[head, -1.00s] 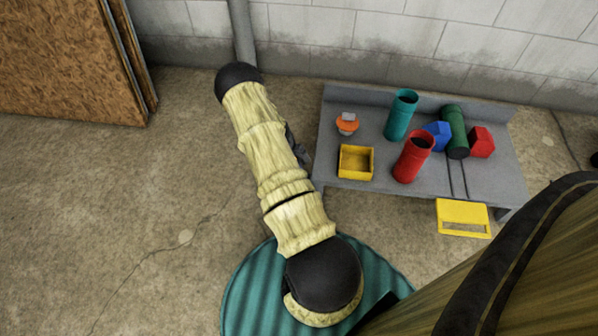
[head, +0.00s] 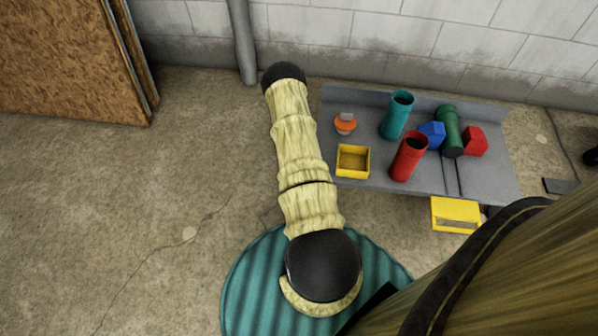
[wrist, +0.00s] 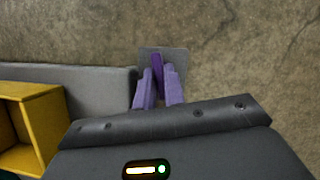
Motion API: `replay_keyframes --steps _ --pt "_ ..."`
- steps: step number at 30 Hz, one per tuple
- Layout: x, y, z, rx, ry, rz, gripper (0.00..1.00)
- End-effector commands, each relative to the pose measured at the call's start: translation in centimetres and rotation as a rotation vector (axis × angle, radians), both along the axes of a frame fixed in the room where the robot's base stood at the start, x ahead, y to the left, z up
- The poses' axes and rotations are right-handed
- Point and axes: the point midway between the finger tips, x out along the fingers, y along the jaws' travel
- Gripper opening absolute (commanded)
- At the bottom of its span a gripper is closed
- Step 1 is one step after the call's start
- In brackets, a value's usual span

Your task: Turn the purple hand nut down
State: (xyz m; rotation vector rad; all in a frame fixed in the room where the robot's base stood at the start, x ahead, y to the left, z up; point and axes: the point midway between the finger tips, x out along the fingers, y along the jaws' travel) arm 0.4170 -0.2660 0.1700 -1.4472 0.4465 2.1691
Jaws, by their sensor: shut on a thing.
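The purple hand nut (wrist: 157,61) shows in the wrist view as a narrow dark purple bar in front of a small grey square plate (wrist: 177,60). My gripper (wrist: 158,73) has two pale lilac fingers, one on each side of the purple bar, closed on it. The lower part of the nut and whatever it sits on are hidden. In the head view my arm hides the gripper, and the hand nut cannot be seen.
A grey bench (head: 375,182) holds an open yellow bin (head: 353,161), an orange object (head: 345,124), a teal tube (head: 396,117), a red tube (head: 408,158), a green tube (head: 450,130), and blue (head: 433,133) and red (head: 474,141) blocks. A yellow box (head: 455,214) is at its front. Floor left is clear.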

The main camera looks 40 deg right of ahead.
Motion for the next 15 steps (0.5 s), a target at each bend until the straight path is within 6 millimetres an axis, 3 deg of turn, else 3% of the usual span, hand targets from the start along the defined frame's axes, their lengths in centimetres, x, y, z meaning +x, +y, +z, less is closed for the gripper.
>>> replay_keyframes --steps 15 --pt "0.1 -0.11 0.06 -0.001 -0.004 -0.268 0.0"
